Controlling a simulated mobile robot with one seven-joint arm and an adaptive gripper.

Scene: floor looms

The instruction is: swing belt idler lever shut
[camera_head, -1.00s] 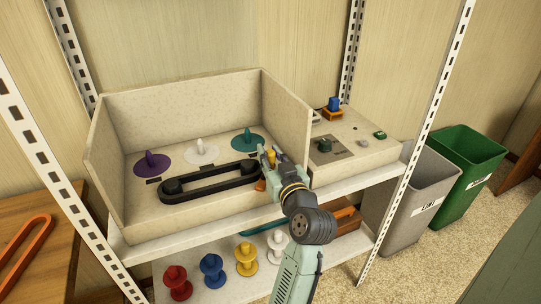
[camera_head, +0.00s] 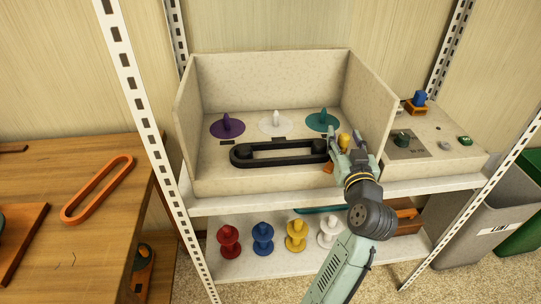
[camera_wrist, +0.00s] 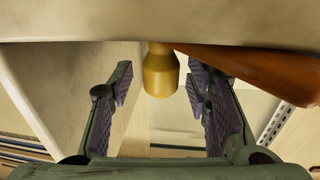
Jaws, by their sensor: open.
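The belt idler lever is an orange arm (camera_head: 328,168) with a yellow knob (camera_head: 344,140), at the right end of the open-fronted bin housing. In the wrist view the yellow knob (camera_wrist: 160,76) hangs between my fingers, with gaps on both sides, and the orange arm (camera_wrist: 255,65) runs off to the right. My gripper (camera_head: 345,136) is open around the knob; it also shows in the wrist view (camera_wrist: 160,88). A black belt (camera_head: 280,160) loops beside the lever, its right end near my gripper. My gripper partly hides the lever in the head view.
Purple (camera_head: 227,127), white (camera_head: 276,124) and teal (camera_head: 322,121) discs stand behind the belt. The housing's right wall (camera_head: 372,112) is close to my gripper. A control box (camera_head: 440,145) sits at right. Several coloured spools, including a red one (camera_head: 229,242), stand on the shelf below.

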